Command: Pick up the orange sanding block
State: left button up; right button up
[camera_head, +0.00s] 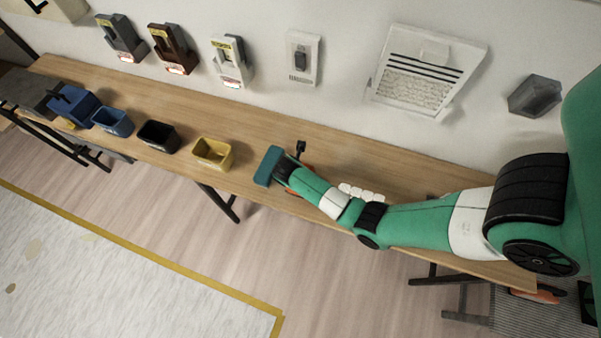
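My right arm comes in from the right and reaches along the wooden table. Small orange patches show beside and partly behind the hand (308,167). They may belong to the orange sanding block, but the hand hides most of it. I cannot tell whether the gripper touches it or how far its fingers are apart. A small black upright part (300,148) stands just behind the hand. My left gripper is not in view.
The long wooden table (380,155) runs along the wall. A yellow bin (212,153), a black bin (158,136) and a blue bin (113,117) stand left of the hand. White rounded pieces (362,193) lie behind the forearm. Devices and a vent (425,72) are on the wall.

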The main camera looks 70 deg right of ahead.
jog(key=shift+f, duration=0.2)
dwell(0.3)
jog(key=c, duration=1.3)
jog(key=shift+r, duration=0.1)
